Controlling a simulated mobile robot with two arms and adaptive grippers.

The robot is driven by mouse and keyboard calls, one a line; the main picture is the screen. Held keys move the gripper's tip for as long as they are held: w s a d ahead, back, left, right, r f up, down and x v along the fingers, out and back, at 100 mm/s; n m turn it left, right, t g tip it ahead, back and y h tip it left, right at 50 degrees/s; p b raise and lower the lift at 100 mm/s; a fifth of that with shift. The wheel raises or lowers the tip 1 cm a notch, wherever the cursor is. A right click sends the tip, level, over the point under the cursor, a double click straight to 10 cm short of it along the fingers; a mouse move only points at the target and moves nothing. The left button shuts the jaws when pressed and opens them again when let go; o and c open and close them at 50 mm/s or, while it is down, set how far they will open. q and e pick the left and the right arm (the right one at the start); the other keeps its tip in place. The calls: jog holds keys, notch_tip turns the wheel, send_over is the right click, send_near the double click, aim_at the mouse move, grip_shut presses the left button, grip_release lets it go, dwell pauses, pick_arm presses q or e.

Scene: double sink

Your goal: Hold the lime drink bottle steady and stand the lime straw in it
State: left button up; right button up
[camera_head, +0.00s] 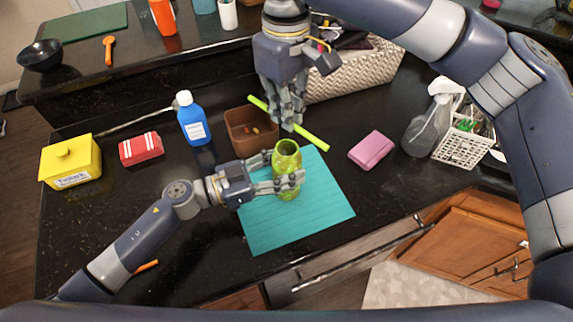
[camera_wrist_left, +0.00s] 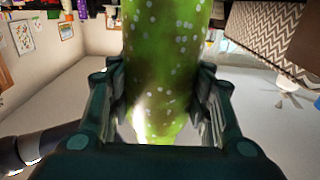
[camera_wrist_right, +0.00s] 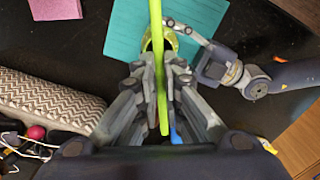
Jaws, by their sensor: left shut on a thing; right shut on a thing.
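The lime drink bottle (camera_head: 287,157) stands on the teal mat (camera_head: 267,228) in the head view. My left gripper (camera_head: 290,184) is shut around its body from the left. The bottle fills the middle of the left wrist view (camera_wrist_left: 167,60) between the fingers. The lime straw (camera_head: 312,137) is held by my right gripper (camera_head: 287,117), which is shut on it above and behind the bottle. The straw lies slantwise in the head view, apart from the bottle mouth as far as I can see. In the right wrist view the straw (camera_wrist_right: 157,70) runs between the fingers and overlaps the bottle (camera_wrist_right: 160,38).
A brown square bowl (camera_head: 236,138) stands behind the left gripper. A blue bottle (camera_head: 192,120), a red striped packet (camera_head: 140,149) and a yellow box (camera_head: 70,164) are to the left. A pink sponge (camera_head: 371,150), spray bottle (camera_head: 427,128) and white basket (camera_head: 461,146) are to the right.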

jog(key=shift+f, duration=1.95)
jog(key=o, duration=0.7)
jog(key=shift+r, duration=0.1)
notch_tip(320, 180, up, 12)
jog(key=shift+f, duration=0.1)
